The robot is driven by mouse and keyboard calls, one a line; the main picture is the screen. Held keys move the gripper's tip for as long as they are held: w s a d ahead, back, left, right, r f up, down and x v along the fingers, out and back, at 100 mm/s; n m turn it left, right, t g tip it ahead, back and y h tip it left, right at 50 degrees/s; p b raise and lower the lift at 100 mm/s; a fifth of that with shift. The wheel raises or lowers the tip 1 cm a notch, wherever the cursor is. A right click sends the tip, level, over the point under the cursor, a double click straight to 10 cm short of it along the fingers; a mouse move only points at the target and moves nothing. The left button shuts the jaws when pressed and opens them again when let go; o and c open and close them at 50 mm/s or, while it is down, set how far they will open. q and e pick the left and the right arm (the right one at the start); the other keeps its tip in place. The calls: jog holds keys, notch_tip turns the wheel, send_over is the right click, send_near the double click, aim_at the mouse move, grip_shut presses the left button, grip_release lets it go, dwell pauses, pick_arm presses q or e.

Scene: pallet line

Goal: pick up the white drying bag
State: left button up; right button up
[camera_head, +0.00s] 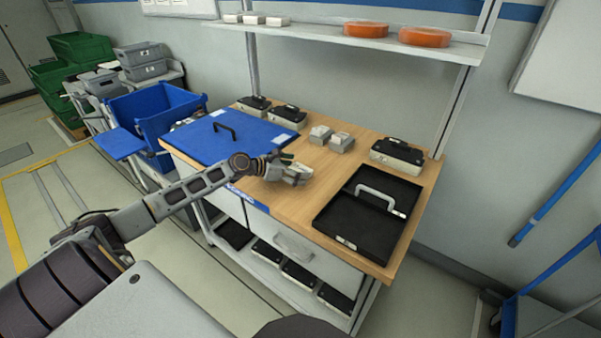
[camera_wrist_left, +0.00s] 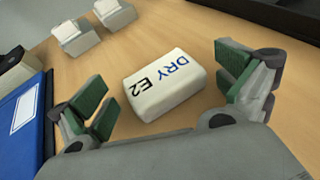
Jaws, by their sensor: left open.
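The white drying bag (camera_wrist_left: 166,84), marked "DRY E2", lies flat on the wooden table top in the left wrist view. My left gripper (camera_wrist_left: 165,108) is open, with one green-padded finger to the left of the bag and one to the right. The bag sits between and slightly beyond the fingers, apart from both. In the head view my left gripper (camera_head: 284,166) is over the front of the table, and the bag (camera_head: 297,174) shows partly behind it. My right gripper is not in view.
A blue lid with a black handle (camera_head: 205,142) lies left of the gripper. A black tray with a grey handle (camera_head: 345,217) lies to the right. Two small grey-white boxes (camera_head: 341,142) stand behind the bag. Bare wood (camera_head: 290,205) surrounds the bag.

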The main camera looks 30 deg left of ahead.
aim_at(297, 169)
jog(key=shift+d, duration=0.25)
pick_arm(q)
jog(key=c, duration=0.9)
jog(key=shift+r, duration=0.1)
jog(key=shift+r, duration=0.5)
notch_tip(297, 169, up, 8)
jog(key=shift+f+p, duration=0.1)
jog(key=shift+p, duration=0.85)
jog(key=shift+r, duration=0.45)
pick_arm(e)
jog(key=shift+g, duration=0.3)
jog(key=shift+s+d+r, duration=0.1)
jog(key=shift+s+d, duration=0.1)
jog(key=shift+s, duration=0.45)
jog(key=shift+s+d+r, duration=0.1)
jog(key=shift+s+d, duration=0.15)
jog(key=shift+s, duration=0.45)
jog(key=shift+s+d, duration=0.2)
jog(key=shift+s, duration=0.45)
